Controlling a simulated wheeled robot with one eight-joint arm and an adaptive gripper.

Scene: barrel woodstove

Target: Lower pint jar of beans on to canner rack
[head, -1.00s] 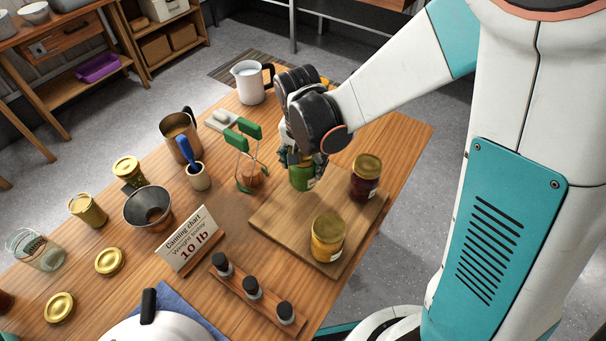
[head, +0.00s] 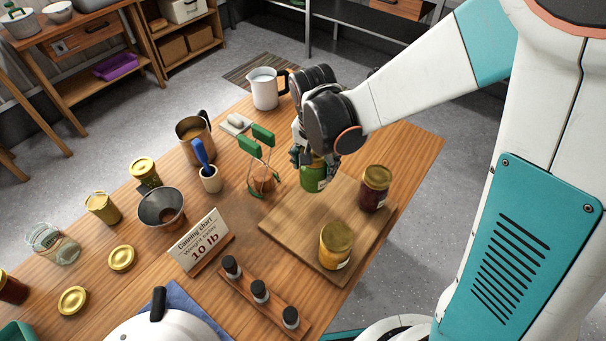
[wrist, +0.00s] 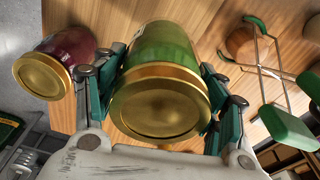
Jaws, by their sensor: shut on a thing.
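A pint jar with green contents, likely the beans, (head: 314,178) is in my gripper (head: 312,163) at the back of the wooden board. In the wrist view the green jar (wrist: 160,80) stands between both fingers, which press on its sides below the gold lid; my gripper (wrist: 160,95) is shut on it. I cannot tell whether its base touches the board. A white canner lid or pot top with a black knob (head: 165,328) shows at the bottom edge of the head view. The canner rack is not visible.
A dark red jar (head: 374,188) and a yellow jar (head: 336,245) stand on the board (head: 290,228) close by. A green-handled jar lifter (head: 258,160), a sign (head: 199,240) and a rack of black-topped weights (head: 260,290) lie to the left and front.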

